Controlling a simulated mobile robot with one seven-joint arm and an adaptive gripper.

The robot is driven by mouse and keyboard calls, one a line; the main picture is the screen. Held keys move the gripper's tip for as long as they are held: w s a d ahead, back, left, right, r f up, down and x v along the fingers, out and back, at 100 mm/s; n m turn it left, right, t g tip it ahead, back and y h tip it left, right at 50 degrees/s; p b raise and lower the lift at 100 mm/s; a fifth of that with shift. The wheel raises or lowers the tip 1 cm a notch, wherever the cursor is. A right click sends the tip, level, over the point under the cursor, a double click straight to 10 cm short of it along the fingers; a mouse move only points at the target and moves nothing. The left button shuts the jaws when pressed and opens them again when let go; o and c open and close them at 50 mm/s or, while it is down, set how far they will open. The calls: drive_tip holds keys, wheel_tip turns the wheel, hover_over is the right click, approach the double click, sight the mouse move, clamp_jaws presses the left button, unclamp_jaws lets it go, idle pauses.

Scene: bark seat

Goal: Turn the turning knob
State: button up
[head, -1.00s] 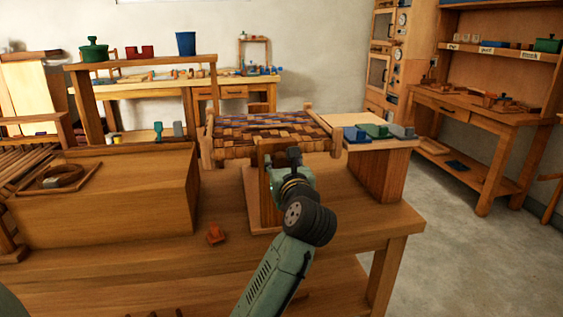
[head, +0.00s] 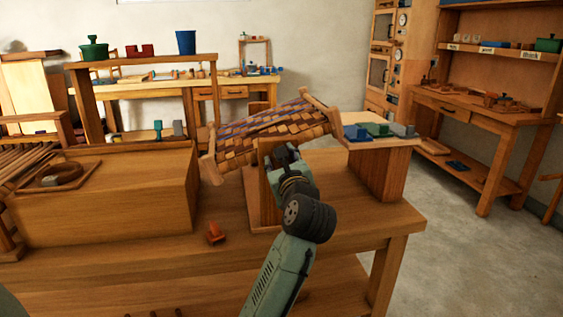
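A woven bark seat panel in a wooden frame (head: 262,128) is held above the bench, tilted with its left end low and its right end high. An upright wooden stand (head: 264,196) is just in front of it. My gripper (head: 284,155) is at the top of this stand, in front of the panel's lower edge. No turning knob can be made out; my gripper and wrist cover the front of the stand there. My fingers are too small and too overlapped to show whether they are open or shut on something.
The workbench (head: 150,258) carries a large wooden box (head: 110,205) at left and a small orange-brown piece (head: 215,233) left of the stand. A wooden block (head: 378,170) with coloured pieces stands at right. The bench front between box and arm is mostly clear.

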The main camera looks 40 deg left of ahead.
drive_tip(key=n, duration=0.4)
drive_tip(key=shift+f+n, duration=0.1)
drive_tip(key=shift+n, duration=0.2)
drive_tip(key=n, duration=0.3)
drive_tip(key=shift+s+n, duration=0.1)
drive_tip(key=shift+n, duration=0.3)
drive_tip(key=n, duration=0.4)
drive_tip(key=shift+a+f+p, duration=0.1)
drive_tip(key=shift+p, duration=0.2)
drive_tip(key=n+p, duration=0.1)
drive_tip(key=n, duration=0.4)
drive_tip(key=shift+f, duration=0.1)
drive_tip(key=n, duration=0.3)
drive_tip(key=shift+f+n, duration=0.1)
drive_tip(key=shift+n, duration=0.2)
drive_tip(key=n+p, duration=0.1)
drive_tip(key=n, duration=0.2)
drive_tip(key=shift+f+n, duration=0.1)
drive_tip(key=shift+n, duration=0.2)
drive_tip(key=n, duration=0.4)
drive_tip(key=shift+n, duration=1.8)
drive_tip(key=shift+w+d, duration=0.2)
